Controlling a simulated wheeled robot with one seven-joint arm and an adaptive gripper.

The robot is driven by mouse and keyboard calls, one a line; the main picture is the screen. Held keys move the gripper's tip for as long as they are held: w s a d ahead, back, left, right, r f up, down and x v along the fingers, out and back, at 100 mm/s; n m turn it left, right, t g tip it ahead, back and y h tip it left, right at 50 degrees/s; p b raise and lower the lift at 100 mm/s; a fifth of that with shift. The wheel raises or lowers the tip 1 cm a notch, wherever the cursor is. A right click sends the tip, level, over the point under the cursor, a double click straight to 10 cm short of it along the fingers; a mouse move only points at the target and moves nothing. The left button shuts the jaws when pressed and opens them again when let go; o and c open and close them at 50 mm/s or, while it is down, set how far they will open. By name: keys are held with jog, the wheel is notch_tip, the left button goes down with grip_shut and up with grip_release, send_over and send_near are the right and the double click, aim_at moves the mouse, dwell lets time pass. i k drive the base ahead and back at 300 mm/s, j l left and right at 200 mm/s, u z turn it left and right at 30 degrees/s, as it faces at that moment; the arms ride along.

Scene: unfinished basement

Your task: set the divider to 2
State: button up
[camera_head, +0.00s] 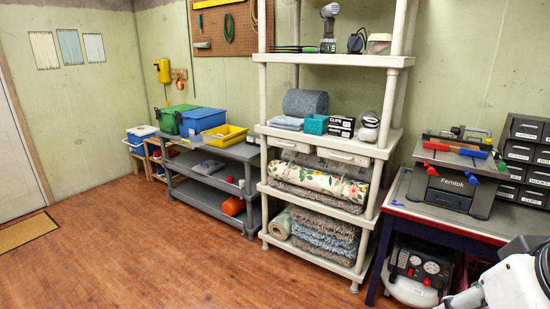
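I cannot make out a divider or any numbered setting in this view. Part of my white and black arm shows in the bottom right corner. My gripper is not in view.
A white shelf unit (389,138) with towels, boxes and rugs stands left of the bench. An air compressor (414,270) sits under the bench. A grey cart (240,151) with bins stands along the wall. The wooden floor (130,250) is clear at the left front.

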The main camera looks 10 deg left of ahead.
aim_at(232, 135)
jog(key=u, duration=0.45)
jog(key=i+u, duration=0.15)
jog(key=i, duration=0.5)
jog(key=i+u, duration=0.1)
jog(key=i, duration=0.55)
jog(key=i+l+u, duration=0.15)
jog(key=i, duration=0.45)
jog(key=i+j+u, duration=0.1)
jog(key=i+u, duration=0.15)
jog(key=i, duration=0.35)
jog(key=i+u, duration=0.3)
jog(key=i, duration=0.3)
jog(key=i+l+u, duration=0.25)
jog(key=i, duration=0.35)
jog(key=i+z, duration=0.25)
jog(key=i, duration=0.15)
jog(key=i+j+z, duration=0.2)
jog(key=i, duration=0.15)
jog(key=i+l+z, duration=0.15)
jog(key=i+z, duration=0.6)
jog(key=z, duration=0.15)
